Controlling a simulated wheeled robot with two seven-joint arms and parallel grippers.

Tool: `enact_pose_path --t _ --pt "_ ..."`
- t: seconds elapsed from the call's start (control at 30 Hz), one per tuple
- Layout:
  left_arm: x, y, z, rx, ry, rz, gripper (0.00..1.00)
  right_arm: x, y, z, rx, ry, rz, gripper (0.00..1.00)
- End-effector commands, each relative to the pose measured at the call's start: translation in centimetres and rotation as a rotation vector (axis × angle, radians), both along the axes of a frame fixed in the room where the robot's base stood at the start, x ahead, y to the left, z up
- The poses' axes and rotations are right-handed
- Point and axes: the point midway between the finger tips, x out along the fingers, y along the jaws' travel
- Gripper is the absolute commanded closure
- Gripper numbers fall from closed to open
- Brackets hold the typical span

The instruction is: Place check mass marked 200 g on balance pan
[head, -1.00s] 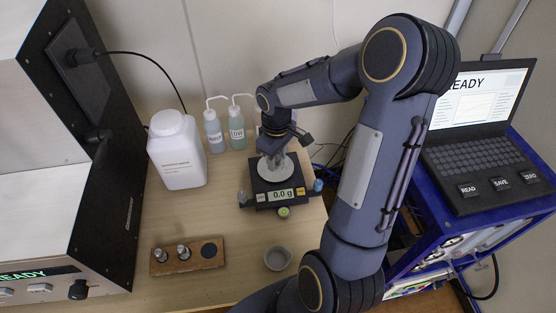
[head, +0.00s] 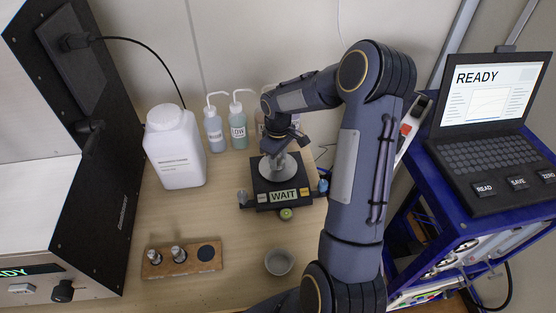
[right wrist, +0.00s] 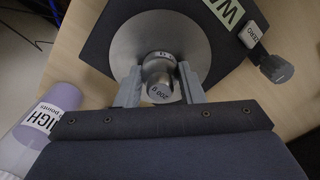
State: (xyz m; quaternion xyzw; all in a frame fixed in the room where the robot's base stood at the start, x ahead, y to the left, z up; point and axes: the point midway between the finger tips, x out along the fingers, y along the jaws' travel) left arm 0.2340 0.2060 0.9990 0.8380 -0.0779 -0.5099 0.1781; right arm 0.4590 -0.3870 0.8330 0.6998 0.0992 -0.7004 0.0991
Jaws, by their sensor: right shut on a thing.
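The check mass (right wrist: 160,90), a shiny metal cylinder with a knob, reads "200 g" in the right wrist view. My right gripper (head: 277,154) is shut on it, with one finger on each side. The mass is over the round steel balance pan (head: 268,173), which also shows in the right wrist view (right wrist: 135,45). It seems to touch the pan, but its base is hard to see. The black balance (head: 260,198) displays "WAIT". My left gripper is not in view.
A wooden block (head: 183,269) holds two smaller masses and has one empty dark round spot. A grey bowl (head: 279,262) stands in front of the balance. Wash bottles (head: 214,130) and a white jug (head: 175,150) stand behind to the left. A laptop (head: 485,150) is at right.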

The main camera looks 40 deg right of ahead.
Motion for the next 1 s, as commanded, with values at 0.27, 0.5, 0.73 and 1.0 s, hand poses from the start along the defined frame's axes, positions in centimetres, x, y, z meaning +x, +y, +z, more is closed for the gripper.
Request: enact_pose_path --t 0.27,0.5,0.73,1.0 --pt "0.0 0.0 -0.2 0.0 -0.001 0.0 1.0 0.0 0.0 -0.3 0.0 0.0 0.0 0.63" --pt "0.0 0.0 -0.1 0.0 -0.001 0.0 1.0 0.0 0.0 -0.2 0.0 0.0 0.0 0.44" --pt "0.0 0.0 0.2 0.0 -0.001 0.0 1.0 0.0 0.0 0.2 0.0 -0.001 0.0 0.44" --pt "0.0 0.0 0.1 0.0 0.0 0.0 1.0 0.1 0.0 4.3 -0.002 -0.006 0.0 0.44"
